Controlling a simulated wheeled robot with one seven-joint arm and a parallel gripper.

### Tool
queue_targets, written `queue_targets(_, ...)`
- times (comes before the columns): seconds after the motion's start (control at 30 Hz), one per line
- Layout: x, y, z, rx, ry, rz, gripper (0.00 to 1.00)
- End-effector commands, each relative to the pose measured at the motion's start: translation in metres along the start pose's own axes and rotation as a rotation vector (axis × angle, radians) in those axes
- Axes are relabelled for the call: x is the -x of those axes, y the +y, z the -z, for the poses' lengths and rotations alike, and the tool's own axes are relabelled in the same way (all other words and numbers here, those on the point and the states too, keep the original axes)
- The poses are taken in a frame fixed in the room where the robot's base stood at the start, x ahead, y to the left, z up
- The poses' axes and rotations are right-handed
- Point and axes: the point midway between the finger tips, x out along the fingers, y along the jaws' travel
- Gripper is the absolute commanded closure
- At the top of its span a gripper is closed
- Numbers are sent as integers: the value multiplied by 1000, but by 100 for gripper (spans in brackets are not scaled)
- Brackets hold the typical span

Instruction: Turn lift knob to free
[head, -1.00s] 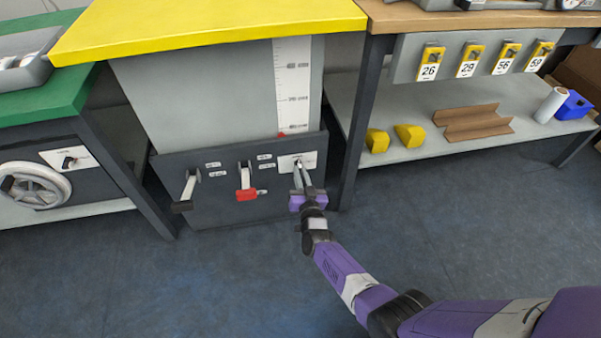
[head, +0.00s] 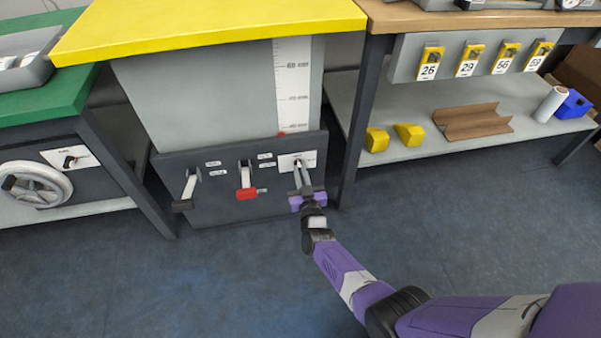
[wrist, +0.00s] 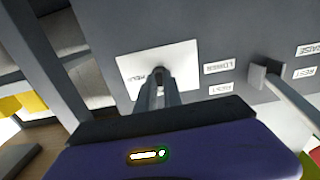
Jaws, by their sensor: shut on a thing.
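The lift knob (wrist: 158,71) is small and dark on a white plate (head: 309,158) at the right of the lift's dark front panel (head: 222,203). My gripper (head: 298,165) reaches the plate from the front and is shut on the knob, whose body is mostly hidden by the fingers. In the wrist view, both fingers (wrist: 158,84) close together over the knob at the plate's middle. Dark lettering, seen upside down, shows at the plate's left; I cannot read which setting the knob points to.
Left of the plate, a red-handled lever (head: 246,192) and a black-handled lever (head: 183,204) stick out from the panel. A table leg (head: 357,130) stands close at the right. The yellow lift top (head: 210,30) is above. The floor in front is clear.

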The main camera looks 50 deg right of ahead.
Motion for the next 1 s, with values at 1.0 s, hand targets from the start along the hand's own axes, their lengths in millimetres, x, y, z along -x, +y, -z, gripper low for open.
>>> queue_targets(1.0, 73, 0, 1, 1, -3, 2, 67)
